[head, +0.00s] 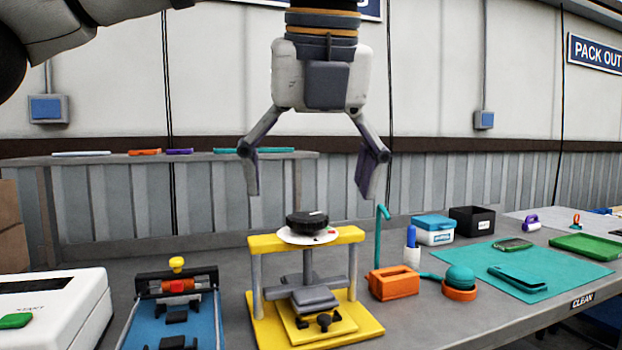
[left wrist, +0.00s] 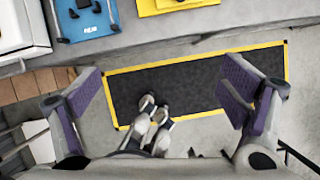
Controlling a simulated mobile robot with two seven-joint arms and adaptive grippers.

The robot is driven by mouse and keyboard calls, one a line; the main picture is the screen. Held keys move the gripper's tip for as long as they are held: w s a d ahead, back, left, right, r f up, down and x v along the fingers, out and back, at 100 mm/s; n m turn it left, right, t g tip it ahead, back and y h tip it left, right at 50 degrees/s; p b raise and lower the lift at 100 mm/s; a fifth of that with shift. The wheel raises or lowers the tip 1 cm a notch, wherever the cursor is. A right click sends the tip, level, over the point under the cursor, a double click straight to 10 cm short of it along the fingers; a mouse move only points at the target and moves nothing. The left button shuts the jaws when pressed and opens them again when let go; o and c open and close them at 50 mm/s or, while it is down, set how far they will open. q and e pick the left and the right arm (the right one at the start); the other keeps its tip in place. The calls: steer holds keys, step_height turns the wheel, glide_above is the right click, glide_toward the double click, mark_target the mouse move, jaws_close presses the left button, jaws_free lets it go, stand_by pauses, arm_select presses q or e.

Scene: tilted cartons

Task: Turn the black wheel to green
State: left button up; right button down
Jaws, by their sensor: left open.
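The black wheel (head: 307,220) sits on top of the yellow press (head: 262,243) in the head view, over a white disc (head: 290,237) with a small red mark at its right. I cannot make out a green mark on the disc. My left gripper (head: 311,190) is open and empty, fingers pointing down, above the wheel in the picture and apart from it. In the left wrist view my left gripper's open fingers (left wrist: 168,98) show over the floor, and only the base of the yellow press (left wrist: 175,5) shows at the top edge. My right gripper is in neither view.
A blue fixture (head: 208,315) with a red part and a white machine (head: 75,310) stand left of the press. An orange box (head: 393,283) and a teal-domed orange button (head: 460,282) stand to its right. A teal mat (head: 555,268) lies further right.

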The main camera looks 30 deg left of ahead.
mark_target(307, 215)
arm_select(q)
steer(key=w+a+m+t+y+b, duration=0.1)
steer(key=w+a+m+t+y, duration=1)
steer(key=w+a+m+y, duration=0.45)
step_height(307, 215, down, 13)
steer(key=s+m+t+h, duration=0.25)
steer(key=m+h, duration=1.45)
steer(key=m, duration=1)
steer(key=shift+t, duration=0.45)
steer(key=w+b, duration=0.2)
steer(key=w, duration=0.9)
steer(key=shift+w+a, duration=0.1)
steer(key=shift+w, duration=0.1)
steer(key=shift+w+r, duration=0.1)
steer(key=shift+w, duration=0.25)
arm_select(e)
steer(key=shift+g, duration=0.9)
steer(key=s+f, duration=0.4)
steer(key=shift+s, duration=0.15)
